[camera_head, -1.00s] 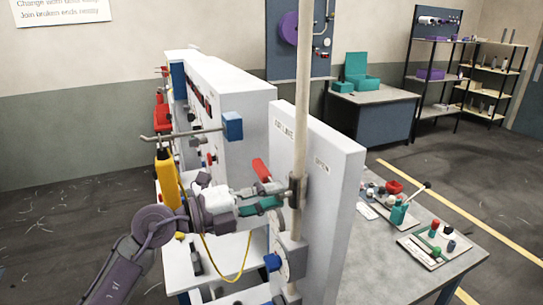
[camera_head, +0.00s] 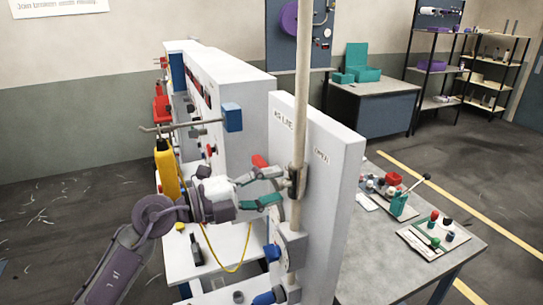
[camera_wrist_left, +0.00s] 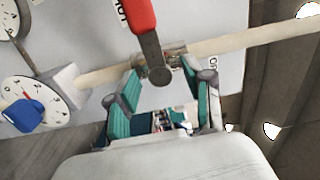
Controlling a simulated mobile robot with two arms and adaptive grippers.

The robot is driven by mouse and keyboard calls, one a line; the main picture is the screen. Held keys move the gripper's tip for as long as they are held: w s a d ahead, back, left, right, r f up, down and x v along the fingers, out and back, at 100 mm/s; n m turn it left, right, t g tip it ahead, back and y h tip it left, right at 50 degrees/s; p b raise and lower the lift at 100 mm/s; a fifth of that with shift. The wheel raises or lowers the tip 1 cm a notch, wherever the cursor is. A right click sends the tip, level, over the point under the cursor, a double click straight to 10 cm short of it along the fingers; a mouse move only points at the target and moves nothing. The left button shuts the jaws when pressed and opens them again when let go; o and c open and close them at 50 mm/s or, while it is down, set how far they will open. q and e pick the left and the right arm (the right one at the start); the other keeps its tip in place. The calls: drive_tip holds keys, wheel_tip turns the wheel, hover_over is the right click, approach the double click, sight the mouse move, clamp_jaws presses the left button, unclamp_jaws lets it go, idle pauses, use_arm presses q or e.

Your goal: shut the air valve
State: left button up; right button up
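The air valve is a red-handled lever (camera_head: 261,161) on the pale vertical pipe (camera_head: 301,95) in front of the white panel marked AIR LINE. The red lever (camera_wrist_left: 142,15) also shows in the left wrist view, its grey arm running to the valve body on the pipe. My left gripper (camera_head: 281,186) is open beside the valve, teal fingers pointing at the pipe. In the left wrist view the gripper (camera_wrist_left: 163,88) has its fingers apart, with the lever's grey base near the tips. I cannot tell whether they touch. My right gripper is not in view.
A gauge with a blue knob (camera_head: 272,252) sits lower on the pipe. The white panel (camera_head: 340,185) stands close behind the valve. A grey table (camera_head: 450,270) with small trays stands right. A blue block on a rod (camera_head: 232,117) is above my gripper.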

use_arm(q)
drive_tip(key=v, duration=0.7)
drive_tip(key=shift+r, duration=0.1)
idle(0.4)
